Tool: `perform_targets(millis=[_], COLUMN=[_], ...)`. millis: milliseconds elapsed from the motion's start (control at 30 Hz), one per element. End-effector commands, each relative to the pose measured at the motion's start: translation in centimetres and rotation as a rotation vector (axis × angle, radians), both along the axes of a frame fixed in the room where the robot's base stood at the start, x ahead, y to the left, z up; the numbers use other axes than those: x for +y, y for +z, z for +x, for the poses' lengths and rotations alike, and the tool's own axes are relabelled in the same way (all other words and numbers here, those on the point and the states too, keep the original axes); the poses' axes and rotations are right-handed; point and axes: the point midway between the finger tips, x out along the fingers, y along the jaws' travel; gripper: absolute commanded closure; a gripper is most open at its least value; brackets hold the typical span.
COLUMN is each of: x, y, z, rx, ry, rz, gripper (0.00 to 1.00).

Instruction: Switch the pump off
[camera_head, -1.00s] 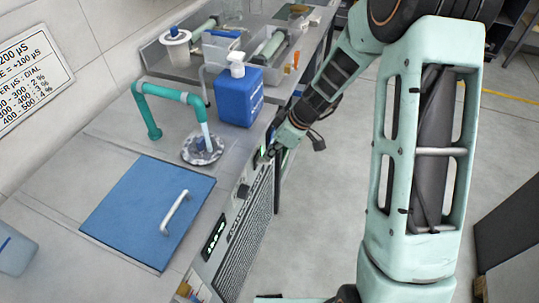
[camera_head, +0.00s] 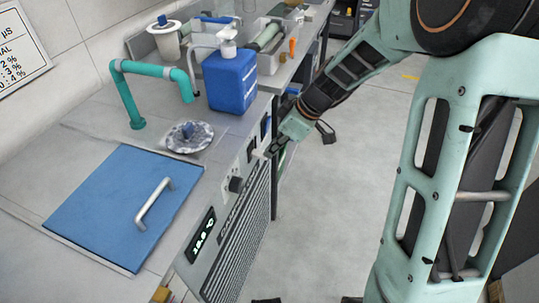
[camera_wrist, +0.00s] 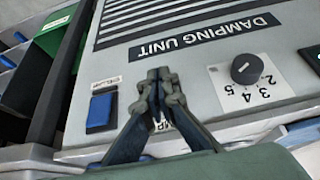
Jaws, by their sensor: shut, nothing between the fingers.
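The damping unit (camera_head: 222,232) has its front panel toward my arm; its label also shows upside down in the wrist view (camera_wrist: 197,35). In the wrist view a blue rocker switch (camera_wrist: 101,110) is left of my fingers, with a small label I cannot read. My gripper (camera_wrist: 160,78) is shut and empty over the panel, between this switch and the dial (camera_wrist: 245,68). Its fingers partly cover a label and panel area. In the head view my gripper (camera_head: 272,151) is close to the panel's far end; contact cannot be told. No stream shows between the teal spout (camera_head: 184,78) and drain (camera_head: 188,136).
A blue lid with a handle (camera_head: 90,205) covers the near bench top. A blue jug (camera_head: 231,80) stands behind the drain. A lit display (camera_head: 201,234) is on the panel's near end. Open floor (camera_head: 320,230) lies right of the unit.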

Motion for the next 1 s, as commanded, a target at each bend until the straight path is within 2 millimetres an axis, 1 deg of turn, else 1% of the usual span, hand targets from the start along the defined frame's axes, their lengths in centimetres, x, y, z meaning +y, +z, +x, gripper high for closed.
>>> perform_targets(millis=[33, 333, 367, 633, 1000], x=[-0.2, -0.6, -0.5, -0.5, -0.5], y=[-1.0, -1.9, -1.5, -1.3, 0.2], z=[0.0, -0.1, -0.1, -0.1, -0.1], rx=[-0.004, -0.002, -0.001, -0.001, -0.001], ry=[-0.001, 0.000, 0.000, 0.000, 0.000], rz=[-0.001, -0.001, 0.000, 0.000, 0.001], gripper=[1.00, 1.00, 1.00, 1.00, 1.00])
